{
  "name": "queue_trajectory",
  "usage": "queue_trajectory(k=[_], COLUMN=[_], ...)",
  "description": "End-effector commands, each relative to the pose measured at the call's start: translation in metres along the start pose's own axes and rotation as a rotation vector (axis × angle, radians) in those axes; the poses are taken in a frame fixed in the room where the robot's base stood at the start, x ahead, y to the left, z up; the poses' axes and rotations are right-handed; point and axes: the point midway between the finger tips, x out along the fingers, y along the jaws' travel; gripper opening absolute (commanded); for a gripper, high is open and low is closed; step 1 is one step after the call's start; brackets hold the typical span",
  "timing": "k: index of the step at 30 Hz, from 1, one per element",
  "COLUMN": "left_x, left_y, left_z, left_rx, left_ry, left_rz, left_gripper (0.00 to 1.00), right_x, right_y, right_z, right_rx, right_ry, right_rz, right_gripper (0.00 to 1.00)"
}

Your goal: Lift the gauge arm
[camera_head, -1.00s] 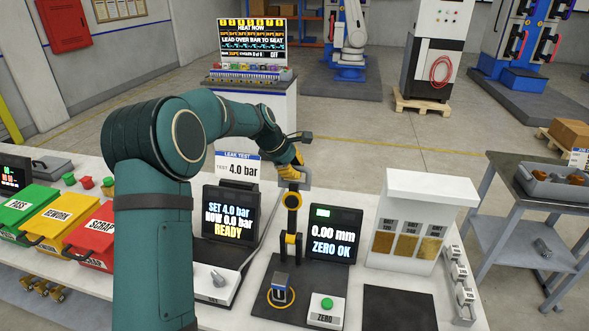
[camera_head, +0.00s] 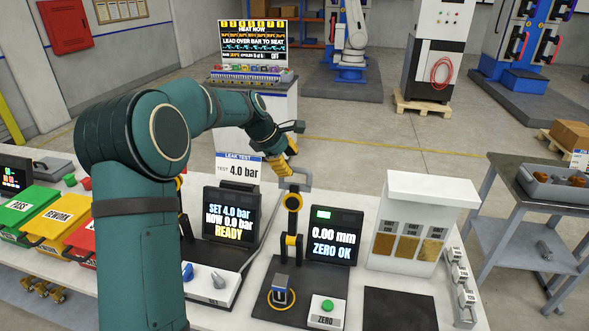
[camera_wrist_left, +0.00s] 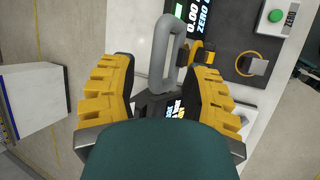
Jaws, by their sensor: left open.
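The gauge arm (camera_head: 292,216) stands upright behind the fixture base, with a yellow-ringed dial and a grey loop handle (camera_head: 303,174) at its top. My left gripper (camera_head: 286,161), with yellow fingers, is open and empty beside the handle. In the left wrist view the grey loop handle (camera_wrist_left: 161,52) shows between and ahead of the spread fingers (camera_wrist_left: 155,72); I cannot tell whether they touch it. A small part with a blue-grey top (camera_head: 280,283) stands in a yellow ring on the dark base (camera_head: 262,306). My right gripper is out of view.
The gauge screen (camera_head: 334,236) reads 0.00 mm, ZERO OK, behind a green ZERO button (camera_head: 327,305). A leak test screen (camera_head: 231,216) stands to the left. A white sample stand (camera_head: 425,192) is to the right, with a bare dark mat (camera_head: 400,311) in front.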

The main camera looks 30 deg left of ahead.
Motion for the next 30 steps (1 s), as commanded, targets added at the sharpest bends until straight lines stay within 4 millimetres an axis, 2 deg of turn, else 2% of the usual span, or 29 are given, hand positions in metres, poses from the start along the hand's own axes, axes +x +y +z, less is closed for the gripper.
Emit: queue_trajectory(k=[1, 6, 12, 17, 30], left_x=[-0.012, -0.045, -0.068, -0.074, -0.074], left_y=[0.001, 0.001, 0.0, 0.0, 0.0], left_z=[0.0, 0.001, 0.0, 0.0, 0.001], left_rx=[0.001, 0.001, 0.001, 0.001, 0.001], left_ry=[0.0, -0.001, 0.0, -0.001, -0.001], left_rz=[0.004, 0.002, 0.001, -0.001, -0.001], left_gripper=[0.48, 0.48, 0.48, 0.48, 0.48], right_x=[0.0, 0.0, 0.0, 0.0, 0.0], right_y=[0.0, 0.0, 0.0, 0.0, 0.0], right_z=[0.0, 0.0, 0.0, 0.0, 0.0], right_rx=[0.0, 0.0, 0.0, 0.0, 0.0], right_ry=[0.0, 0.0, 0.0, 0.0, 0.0], right_rz=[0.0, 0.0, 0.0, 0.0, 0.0], right_gripper=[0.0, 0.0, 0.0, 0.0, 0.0])
